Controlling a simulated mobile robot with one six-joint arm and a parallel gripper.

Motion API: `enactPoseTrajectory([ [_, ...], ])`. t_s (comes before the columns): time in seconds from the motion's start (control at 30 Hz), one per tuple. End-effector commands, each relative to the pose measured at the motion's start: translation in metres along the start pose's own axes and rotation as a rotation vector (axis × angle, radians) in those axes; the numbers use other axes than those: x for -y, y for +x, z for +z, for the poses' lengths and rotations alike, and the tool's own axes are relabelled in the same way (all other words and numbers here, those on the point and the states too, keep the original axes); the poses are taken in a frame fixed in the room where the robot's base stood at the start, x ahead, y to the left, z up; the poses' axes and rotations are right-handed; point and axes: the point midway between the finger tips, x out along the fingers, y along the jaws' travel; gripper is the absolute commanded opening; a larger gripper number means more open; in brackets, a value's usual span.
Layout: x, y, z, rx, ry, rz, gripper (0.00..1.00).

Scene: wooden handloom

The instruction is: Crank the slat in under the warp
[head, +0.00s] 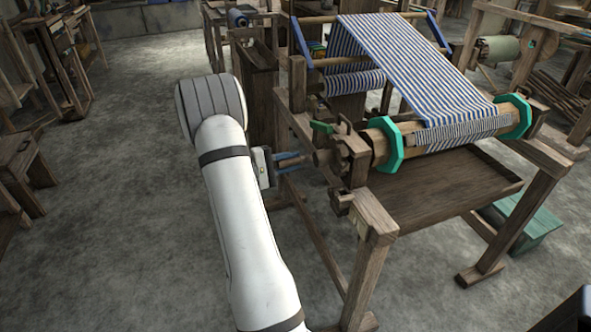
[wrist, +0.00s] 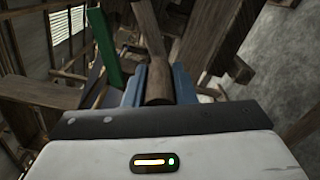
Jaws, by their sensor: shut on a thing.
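My gripper (head: 298,160) is at the left side of the loom, its blue fingers shut on the wooden crank handle (head: 322,158). In the wrist view the round handle (wrist: 158,82) stands between the two blue fingers. The crank is at the near end of the wooden beam (head: 372,144), which has teal octagonal flanges (head: 389,144). The blue-and-white striped warp (head: 400,65) runs down from the back of the loom onto this beam between the flanges. I cannot make out a separate slat on the beam.
A green lever (head: 321,127) sits on the frame just above the crank, also in the wrist view (wrist: 106,48). A wooden board (head: 440,190) lies below the beam. A teal box (head: 527,228) is on the floor at right.

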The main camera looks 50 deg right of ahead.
Motion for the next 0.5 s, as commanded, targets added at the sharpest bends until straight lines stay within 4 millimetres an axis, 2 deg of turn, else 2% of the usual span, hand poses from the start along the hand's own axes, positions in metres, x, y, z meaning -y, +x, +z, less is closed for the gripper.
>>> enactPoseTrajectory([
  [0.5,-0.022,0.001,-0.001,0.006,0.265,0.001,0.0],
])
